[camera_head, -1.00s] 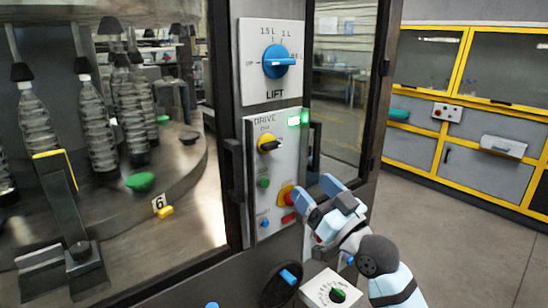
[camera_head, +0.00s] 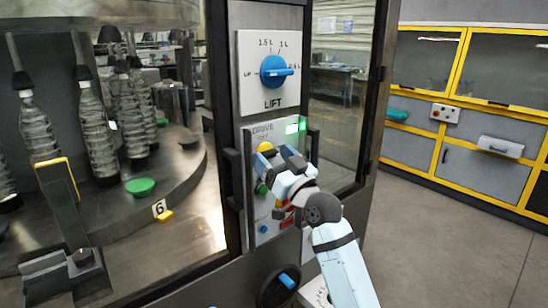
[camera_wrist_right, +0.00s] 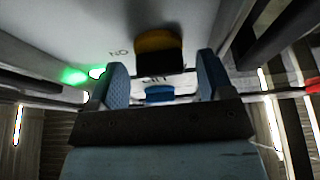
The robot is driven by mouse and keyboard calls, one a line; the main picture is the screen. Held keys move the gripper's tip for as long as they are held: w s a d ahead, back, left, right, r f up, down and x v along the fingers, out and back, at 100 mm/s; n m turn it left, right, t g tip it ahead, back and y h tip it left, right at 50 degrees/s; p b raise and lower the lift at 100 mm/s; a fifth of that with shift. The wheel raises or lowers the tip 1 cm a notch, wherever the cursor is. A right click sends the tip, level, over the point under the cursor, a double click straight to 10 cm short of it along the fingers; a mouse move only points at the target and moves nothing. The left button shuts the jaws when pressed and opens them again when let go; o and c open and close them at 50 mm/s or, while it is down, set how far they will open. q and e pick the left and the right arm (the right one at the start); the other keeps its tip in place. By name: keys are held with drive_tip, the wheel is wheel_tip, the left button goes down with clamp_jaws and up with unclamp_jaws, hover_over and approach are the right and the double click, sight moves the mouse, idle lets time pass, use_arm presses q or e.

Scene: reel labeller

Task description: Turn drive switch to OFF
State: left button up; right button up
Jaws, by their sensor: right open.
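The drive switch (camera_head: 265,147) is a yellow knob with a black handle on the white DRIVE panel (camera_head: 249,226). In the head view my right gripper hides most of it. My right gripper (camera_head: 276,163) is open in front of the panel, with its fingers close to the switch. In the right wrist view the switch (camera_wrist_right: 158,42) shows beyond and between the two open fingers (camera_wrist_right: 163,75), and I see no contact. An ON label lies to its left in that view.
A green lamp (camera_head: 295,128) is lit at the panel's top right. The blue LIFT knob (camera_head: 274,72) sits on a plate above. A green button (camera_head: 262,188) and blue button (camera_head: 263,229) lie below. Black handles flank the panel. Bottles (camera_head: 97,135) stand behind glass at left.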

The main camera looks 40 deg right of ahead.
drive_tip(key=c, duration=0.9)
drive_tip(key=shift+c, duration=0.2)
